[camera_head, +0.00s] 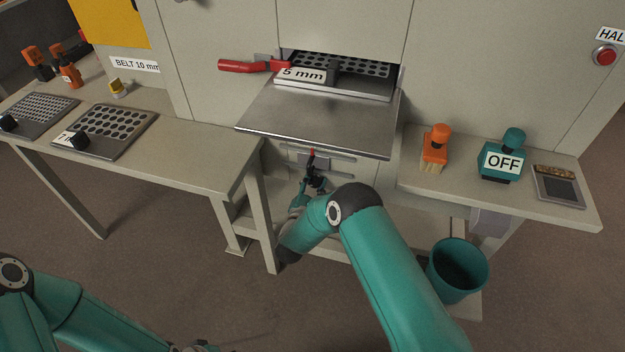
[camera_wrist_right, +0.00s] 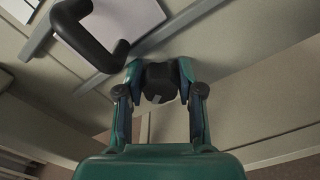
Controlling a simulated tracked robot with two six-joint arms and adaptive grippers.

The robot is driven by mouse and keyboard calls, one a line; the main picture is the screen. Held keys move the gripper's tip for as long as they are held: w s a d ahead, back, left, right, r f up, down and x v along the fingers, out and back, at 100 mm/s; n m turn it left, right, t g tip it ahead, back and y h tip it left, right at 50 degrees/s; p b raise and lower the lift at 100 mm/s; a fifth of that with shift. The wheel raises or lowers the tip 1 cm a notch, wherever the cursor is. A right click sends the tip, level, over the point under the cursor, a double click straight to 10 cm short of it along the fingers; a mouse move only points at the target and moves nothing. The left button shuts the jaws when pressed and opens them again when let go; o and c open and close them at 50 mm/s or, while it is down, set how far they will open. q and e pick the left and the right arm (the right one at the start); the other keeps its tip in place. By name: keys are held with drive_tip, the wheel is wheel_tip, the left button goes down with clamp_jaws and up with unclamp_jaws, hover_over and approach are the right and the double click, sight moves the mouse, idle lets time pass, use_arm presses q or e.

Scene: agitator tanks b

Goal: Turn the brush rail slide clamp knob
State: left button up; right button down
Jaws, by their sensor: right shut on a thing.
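The brush rail slide clamp knob (camera_wrist_right: 160,80) is a black, faceted knob below the machine's front shelf. In the right wrist view it sits between the two fingers of my right gripper (camera_wrist_right: 160,92), which is shut on it. A light mark shows on the knob's face. In the head view my right gripper (camera_head: 314,182) is small and dark, under the shelf at the slotted rail plate (camera_head: 335,158), and the knob cannot be told apart there. My left arm shows at the lower left of the head view, but its gripper is out of the picture.
A black bent handle (camera_wrist_right: 97,42) is close to the upper left of the knob in the wrist view. The steel shelf (camera_head: 320,122) overhangs my right gripper. A table leg (camera_head: 262,215) stands left of my right arm, and a teal bin (camera_head: 458,268) stands right.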

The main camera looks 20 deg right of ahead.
drive_tip(key=c, duration=0.7)
unclamp_jaws()
drive_tip(key=shift+a, duration=0.1)
drive_tip(key=shift+o, duration=0.2)
